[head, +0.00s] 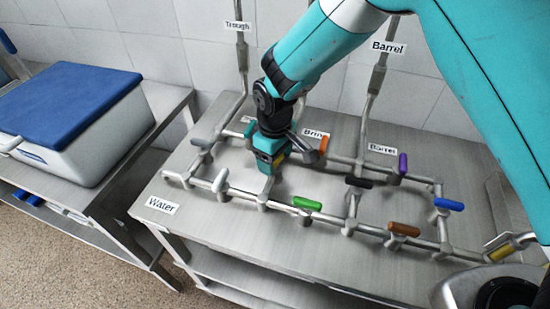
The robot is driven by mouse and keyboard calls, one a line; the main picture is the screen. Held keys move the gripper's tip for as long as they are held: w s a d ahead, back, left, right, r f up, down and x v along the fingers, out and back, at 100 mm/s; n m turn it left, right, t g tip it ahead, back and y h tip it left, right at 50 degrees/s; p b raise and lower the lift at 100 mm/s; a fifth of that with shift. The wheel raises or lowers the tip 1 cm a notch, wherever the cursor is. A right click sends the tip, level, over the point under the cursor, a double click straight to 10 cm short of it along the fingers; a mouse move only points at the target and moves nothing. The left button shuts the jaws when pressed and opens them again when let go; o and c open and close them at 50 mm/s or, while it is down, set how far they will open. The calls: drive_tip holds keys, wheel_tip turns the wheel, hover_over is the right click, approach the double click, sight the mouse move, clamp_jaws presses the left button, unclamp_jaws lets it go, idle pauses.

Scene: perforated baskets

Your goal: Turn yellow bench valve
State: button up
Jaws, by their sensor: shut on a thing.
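My gripper (270,165) is teal with a black wrist and points down at the pipework on the steel bench, left of centre. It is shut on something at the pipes. A yellow handle (500,252) also shows at the far right, on a pipe near the bench's right end, well apart from my gripper.
Close around my gripper stand valves with grey (200,143), white (220,180), green (306,203) and orange (324,143) handles. Black, purple, brown and blue handles (449,204) lie further right. Vertical pipes rise behind. A blue-lidded tub (75,100) stands on a left table.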

drive_tip(key=shift+n+b, duration=0.3)
drive_tip(key=shift+n, duration=1.3)
drive_tip(key=o, duration=0.9)
drive_tip(key=shift+o, duration=0.2)
wheel_tip(320, 180, up, 18)
drive_tip(key=b, duration=0.2)
drive_tip(key=shift+f+b, duration=0.2)
drive_tip(key=shift+b, duration=0.2)
drive_tip(key=s+d+r+m+y, duration=0.1)
drive_tip(key=s+d+m, duration=0.1)
drive_tip(key=s+d, duration=0.2)
drive_tip(key=s+d+r+m+y, duration=0.1)
drive_tip(key=s+d, duration=0.4)
drive_tip(key=s, duration=0.6)
drive_tip(key=s+d+r+m+y, duration=0.1)
drive_tip(key=s+d+m+y, duration=0.1)
drive_tip(key=s, duration=0.5)
drive_tip(key=shift+s+d+m, duration=0.15)
drive_tip(key=shift+d+m, duration=0.75)
drive_tip(key=shift+d, duration=0.3)
